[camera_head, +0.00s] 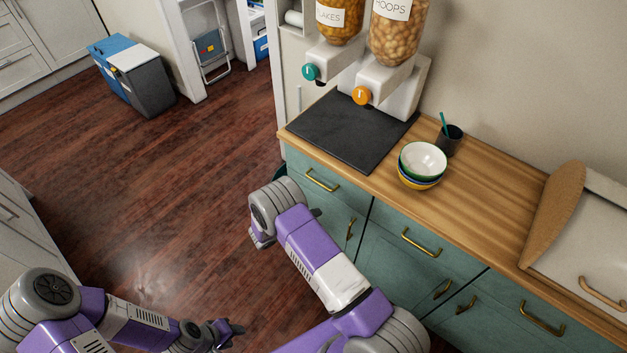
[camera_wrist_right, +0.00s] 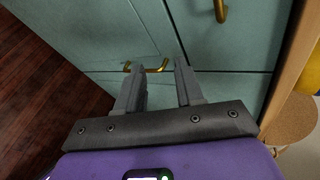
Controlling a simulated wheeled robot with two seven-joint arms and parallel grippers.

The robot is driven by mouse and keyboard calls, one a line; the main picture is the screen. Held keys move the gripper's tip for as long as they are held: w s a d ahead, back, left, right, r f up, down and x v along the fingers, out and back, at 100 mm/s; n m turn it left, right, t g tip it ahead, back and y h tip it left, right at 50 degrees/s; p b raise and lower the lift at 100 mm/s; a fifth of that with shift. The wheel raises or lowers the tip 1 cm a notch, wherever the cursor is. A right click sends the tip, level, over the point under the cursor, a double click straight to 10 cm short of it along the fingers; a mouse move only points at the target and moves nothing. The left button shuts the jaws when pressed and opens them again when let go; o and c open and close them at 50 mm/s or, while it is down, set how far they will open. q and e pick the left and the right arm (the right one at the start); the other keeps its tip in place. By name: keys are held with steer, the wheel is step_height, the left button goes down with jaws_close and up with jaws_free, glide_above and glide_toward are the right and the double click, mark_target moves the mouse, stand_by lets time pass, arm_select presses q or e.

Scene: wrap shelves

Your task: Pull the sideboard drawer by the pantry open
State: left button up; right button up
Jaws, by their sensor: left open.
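The teal sideboard (camera_head: 385,260) has a row of drawers with brass handles above doors; all look closed. The leftmost drawer, nearest the white cabinet, has a horizontal brass handle (camera_head: 322,181); it also shows at the top of the right wrist view (camera_wrist_right: 221,10). A door handle (camera_head: 351,228) sits below it. My right gripper (camera_wrist_right: 159,68) is open and empty in front of the sideboard; a door handle shows beyond its fingers. Its fingers are mostly hidden behind my arm in the head view. My left gripper (camera_head: 230,332) is open and empty, low over the floor, away from the sideboard.
The wooden countertop (camera_head: 490,205) holds a black mat (camera_head: 350,130), cereal dispensers (camera_head: 385,85), stacked bowls (camera_head: 422,162), a dark cup (camera_head: 450,140) and a wooden board (camera_head: 555,215). A blue-and-grey bin (camera_head: 145,85) stands at the back left. The wooden floor (camera_head: 150,200) left of the sideboard is clear.

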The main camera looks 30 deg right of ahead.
steer(key=w+r+n+t+h, duration=0.2)
steer(key=w+r+n+t, duration=0.15)
steer(key=w+r, duration=0.3)
steer(key=x, duration=0.6)
steer(key=shift+w+d+f+n+b, duration=0.25)
steer(key=shift+w+n+b, duration=0.05)
steer(key=shift+n+b, duration=0.05)
jaws_close()
stand_by(0.8)
